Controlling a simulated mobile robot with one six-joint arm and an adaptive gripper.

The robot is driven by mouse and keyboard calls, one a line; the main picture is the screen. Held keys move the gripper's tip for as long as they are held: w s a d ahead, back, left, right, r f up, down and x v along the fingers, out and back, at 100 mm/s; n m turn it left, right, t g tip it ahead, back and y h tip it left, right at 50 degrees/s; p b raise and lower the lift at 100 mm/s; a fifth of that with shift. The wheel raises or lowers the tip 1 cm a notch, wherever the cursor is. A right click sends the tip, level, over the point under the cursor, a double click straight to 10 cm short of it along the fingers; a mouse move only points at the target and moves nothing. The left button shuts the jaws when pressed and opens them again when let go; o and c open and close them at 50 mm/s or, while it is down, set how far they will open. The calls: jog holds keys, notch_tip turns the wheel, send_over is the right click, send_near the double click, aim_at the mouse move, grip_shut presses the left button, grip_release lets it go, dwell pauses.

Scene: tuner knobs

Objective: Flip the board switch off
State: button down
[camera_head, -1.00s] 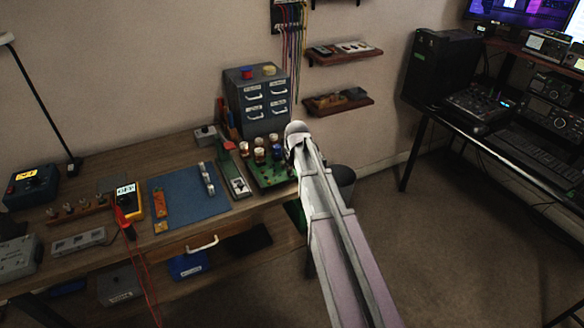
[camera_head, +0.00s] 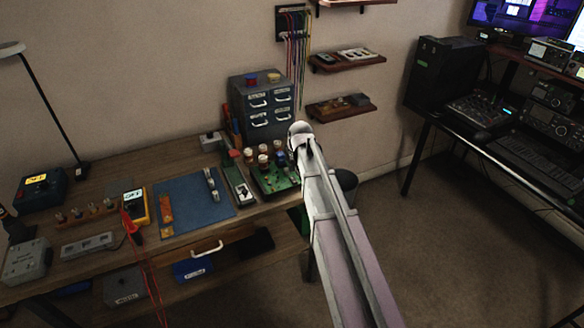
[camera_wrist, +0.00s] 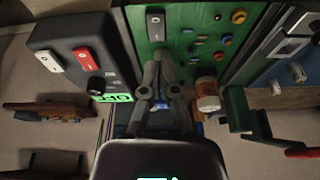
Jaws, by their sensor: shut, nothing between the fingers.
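The green board (camera_head: 285,186) lies at the right end of the workbench in the head view, with several round parts standing on it. In the wrist view the green board (camera_wrist: 185,12) fills the upper middle. A black rocker switch with a white end (camera_wrist: 155,24) sits on it, just above my fingertips. My gripper (camera_wrist: 157,62) is shut and empty, its fingers pointing up the picture towards the switch. A small gap seems to show between them; contact cannot be told. In the head view my arm's end is beside the board, and the fingers are hidden.
A grey box with a red and a white rocker (camera_wrist: 82,60) is left of my gripper in the wrist view. A white-and-brown cylinder (camera_wrist: 208,92) stands close on the right. In the head view a drawer cabinet (camera_head: 262,108) stands behind the board; wall shelves (camera_head: 340,108) hang nearby.

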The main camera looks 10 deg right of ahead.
jog(key=shift+r+p, duration=0.35)
jog(key=shift+r, duration=0.3)
jog(key=s+p+v, duration=0.2)
jog(key=p+v, duration=0.6)
jog(key=v, duration=0.1)
jog(key=shift+d+f, duration=0.2)
jog(key=shift+d, duration=0.05)
jog(key=shift+s, duration=0.1)
jog(key=s+a+m+g, duration=0.1)
jog(key=s, duration=0.9)
jog(key=s+a+m+g, duration=0.1)
jog(key=s+a+g, duration=0.1)
jog(key=s, duration=0.9)
jog(key=shift+s+a+f+m+h, duration=0.25)
jog(key=shift+f+m+h, duration=0.05)
jog(key=shift+f+h, duration=0.1)
